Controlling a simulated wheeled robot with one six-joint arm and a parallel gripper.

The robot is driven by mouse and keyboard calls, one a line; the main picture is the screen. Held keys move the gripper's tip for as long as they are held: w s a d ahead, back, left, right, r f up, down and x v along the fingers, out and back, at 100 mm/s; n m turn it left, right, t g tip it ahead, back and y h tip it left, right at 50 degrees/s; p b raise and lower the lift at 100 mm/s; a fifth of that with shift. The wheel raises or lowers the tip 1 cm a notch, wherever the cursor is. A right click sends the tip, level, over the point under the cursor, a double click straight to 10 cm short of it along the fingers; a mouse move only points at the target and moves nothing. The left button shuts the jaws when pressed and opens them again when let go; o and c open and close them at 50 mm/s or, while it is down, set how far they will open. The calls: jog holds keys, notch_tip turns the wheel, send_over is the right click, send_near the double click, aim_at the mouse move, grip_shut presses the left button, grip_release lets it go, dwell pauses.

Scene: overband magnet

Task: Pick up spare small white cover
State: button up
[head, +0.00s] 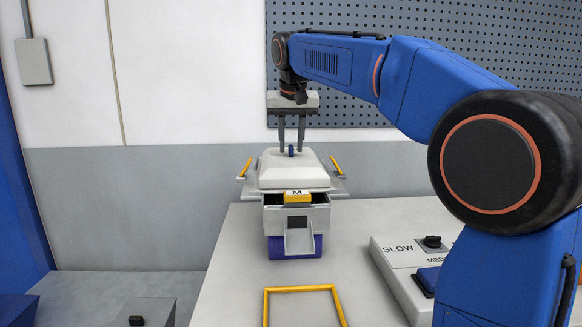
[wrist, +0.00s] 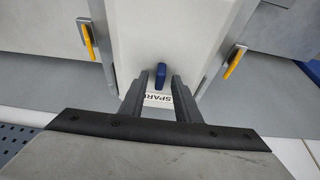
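A white cover (head: 293,175) with sloped sides and a small blue knob (head: 291,150) sits on top of a grey housing. In the wrist view the white cover (wrist: 187,30) carries a label starting "SPAR", partly hidden by a finger. My gripper (head: 291,148) points down over the cover, its fingers apart. The wrist view shows my gripper (wrist: 161,72) with a finger to each side of the blue knob (wrist: 160,70) and gaps between. Nothing is held. I cannot tell whether the fingertips reach the knob's height.
The grey housing (head: 271,222) has yellow latches (head: 245,167) at both sides, an "M" tag, a front chute and a blue base (head: 277,246). A yellow frame (head: 305,289) lies in front on the grey table. A control box (head: 398,265) stands at right. A pegboard (head: 440,30) is behind.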

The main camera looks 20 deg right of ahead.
grip_shut()
dwell(1.2)
